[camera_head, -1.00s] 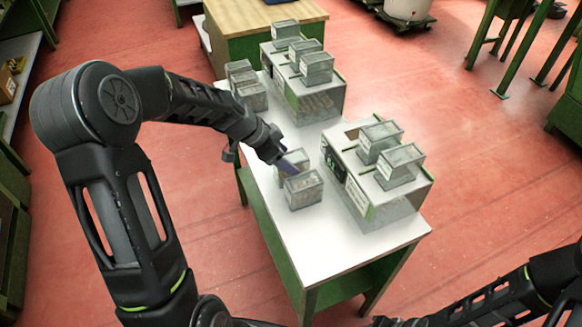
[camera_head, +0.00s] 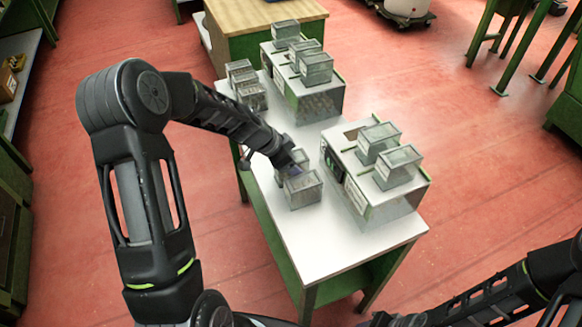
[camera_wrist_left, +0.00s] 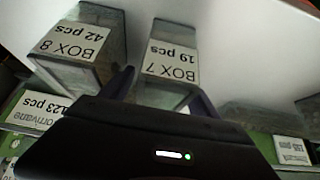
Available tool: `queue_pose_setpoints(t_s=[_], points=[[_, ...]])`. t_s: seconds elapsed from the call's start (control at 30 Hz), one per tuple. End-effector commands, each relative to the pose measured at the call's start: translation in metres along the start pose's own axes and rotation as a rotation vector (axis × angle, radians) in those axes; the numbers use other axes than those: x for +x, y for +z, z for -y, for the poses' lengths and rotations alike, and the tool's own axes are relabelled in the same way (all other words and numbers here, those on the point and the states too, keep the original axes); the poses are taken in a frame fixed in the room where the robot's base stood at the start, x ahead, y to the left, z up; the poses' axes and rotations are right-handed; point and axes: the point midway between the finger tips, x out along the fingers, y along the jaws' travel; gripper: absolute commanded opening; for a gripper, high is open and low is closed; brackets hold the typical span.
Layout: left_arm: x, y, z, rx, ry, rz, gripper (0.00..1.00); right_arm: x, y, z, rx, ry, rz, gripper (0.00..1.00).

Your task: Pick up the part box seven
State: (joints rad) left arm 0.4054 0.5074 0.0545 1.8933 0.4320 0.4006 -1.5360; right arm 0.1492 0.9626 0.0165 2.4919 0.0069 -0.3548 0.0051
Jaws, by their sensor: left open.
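Box 7 (camera_wrist_left: 172,65) is a grey box with a white label reading "BOX 7, 19 pcs" in the left wrist view. Box 8 (camera_wrist_left: 80,45), labelled "42 pcs", stands beside it. My left gripper (camera_wrist_left: 163,92) is open, its two dark fingers on either side of box 7; contact cannot be told. In the head view my left gripper (camera_head: 291,172) is at a pair of small clear-topped boxes, a near one (camera_head: 303,189) and a partly hidden far one (camera_head: 299,157). Their labels cannot be read there. My right gripper (camera_head: 385,319) is at the bottom edge, its fingers unclear.
A larger container (camera_head: 400,207) with two small boxes on top stands right of the pair. Another loaded container (camera_head: 320,103) and a group of small boxes (camera_head: 250,97) are farther back. The white table (camera_head: 330,245) is clear at its near end.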

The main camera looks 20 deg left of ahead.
Motion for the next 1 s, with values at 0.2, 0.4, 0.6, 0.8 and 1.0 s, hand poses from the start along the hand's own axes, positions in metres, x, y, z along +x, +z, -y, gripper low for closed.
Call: queue_pose_setpoints(t_s=[0.2, 0.4, 0.6, 0.8, 1.0], points=[[-0.0002, 0.0001, 0.0, 0.0, 0.0, 0.0, 0.64, -0.0001, -0.0001, 0.0001, 0.0, 0.0, 0.0, 0.36], [-0.0002, 0.0001, 0.0, 0.0, 0.0, 0.0, 0.47, -0.0001, -0.0001, 0.0001, 0.0, 0.0, 0.0, 0.36], [-0.0002, 0.0001, 0.0, 0.0, 0.0, 0.0, 0.31, -0.0001, -0.0001, 0.0001, 0.0, 0.0, 0.0, 0.36], [-0.0002, 0.0, 0.0, 0.0, 0.0, 0.0, 0.14, -0.0001, -0.0001, 0.0001, 0.0, 0.0, 0.0, 0.36], [-0.0003, -0.0001, 0.0001, 0.0, 0.0, 0.0, 0.04, -0.0001, -0.0001, 0.0001, 0.0, 0.0, 0.0, 0.36]])
